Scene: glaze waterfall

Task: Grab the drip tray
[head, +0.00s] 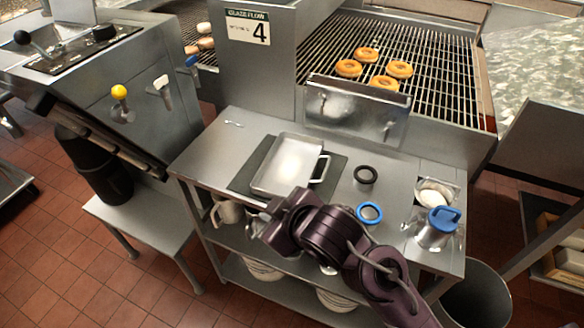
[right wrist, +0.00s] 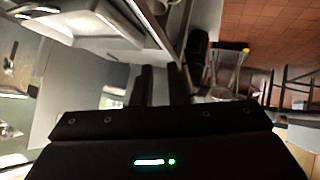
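The drip tray (head: 288,165) is a shallow, shiny metal pan with a handle on its right side. It lies flat on a dark mat (head: 242,180) on the steel worktable. It seems to show in the right wrist view too, as a pale tray (right wrist: 88,20) at the upper left. My right arm comes in from the lower right in the head view, its hand just in front of the tray's near edge and apart from it as far as I can tell. My right gripper (right wrist: 161,85) has a narrow gap between its dark fingers and holds nothing. My left gripper is not in view.
A black ring (head: 366,174), a blue ring (head: 369,212) and a blue-lidded metal pitcher (head: 437,232) stand right of the tray. Behind is a wire conveyor (head: 440,75) with several donuts. A lower shelf holds mugs and bowls. A bin (head: 478,298) stands at the right.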

